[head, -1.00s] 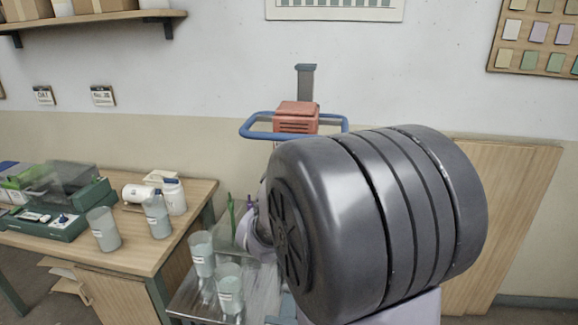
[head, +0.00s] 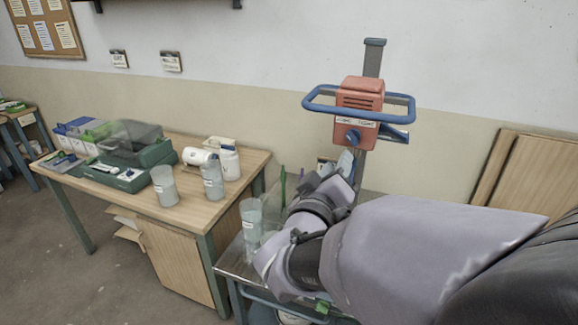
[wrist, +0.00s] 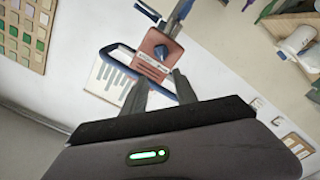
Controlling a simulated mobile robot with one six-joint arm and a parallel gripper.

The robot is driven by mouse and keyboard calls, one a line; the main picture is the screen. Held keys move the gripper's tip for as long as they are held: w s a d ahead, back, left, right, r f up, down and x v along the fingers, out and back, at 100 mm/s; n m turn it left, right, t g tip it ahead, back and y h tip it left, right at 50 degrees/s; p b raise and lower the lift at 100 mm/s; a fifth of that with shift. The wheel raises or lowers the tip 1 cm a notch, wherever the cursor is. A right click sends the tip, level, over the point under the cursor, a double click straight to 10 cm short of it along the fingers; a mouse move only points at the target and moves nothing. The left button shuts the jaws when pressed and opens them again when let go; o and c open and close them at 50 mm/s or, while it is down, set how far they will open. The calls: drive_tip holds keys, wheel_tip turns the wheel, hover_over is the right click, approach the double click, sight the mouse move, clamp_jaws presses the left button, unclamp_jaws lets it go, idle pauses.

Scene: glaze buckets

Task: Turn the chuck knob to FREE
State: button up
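The chuck knob (head: 352,136) is a small blue knob on the lower front of an orange mixer head (head: 360,97). A white label strip sits just above the knob; its words are too small to read surely, and I cannot tell which setting the knob points at. In the wrist view the knob (wrist: 161,51) shows tilted, ahead of my fingers. My gripper (wrist: 157,84) is open and empty, its two dark fingers apart and short of the knob. In the head view my arm largely hides the gripper, below the mixer head.
A blue guard ring (head: 318,107) surrounds the mixer head on a grey post (head: 374,58). A metal cart (head: 236,268) with clear beakers (head: 251,222) stands below. A wooden table (head: 245,160) at left carries beakers, a bottle and a green-based device.

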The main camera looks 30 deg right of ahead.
drive_tip(key=v, duration=0.1)
drive_tip(key=b+v, duration=0.1)
drive_tip(key=v, duration=0.1)
drive_tip(key=b+v, duration=0.1)
drive_tip(key=shift+s+f, duration=0.15)
drive_tip(key=shift+f, duration=0.2)
drive_tip(key=shift+a, duration=0.1)
drive_tip(key=w+a+f+t+y, duration=0.1)
drive_tip(key=a+f+y, duration=0.1)
drive_tip(key=a+y, duration=0.55)
drive_tip(key=w+a+f+t+y, duration=0.1)
drive_tip(key=a+f+y, duration=0.1)
drive_tip(key=a+y, duration=0.55)
drive_tip(key=s+a+f+m+g, duration=0.3)
drive_tip(key=s+a+f+g, duration=0.2)
drive_tip(key=s, duration=1)
wheel_tip(320, 180, down, 5)
drive_tip(key=g, duration=0.2)
drive_tip(key=shift+a+m+g+y, duration=0.15)
drive_tip(key=shift+m+g+y, duration=0.15)
drive_tip(key=shift+g+y, duration=0.1)
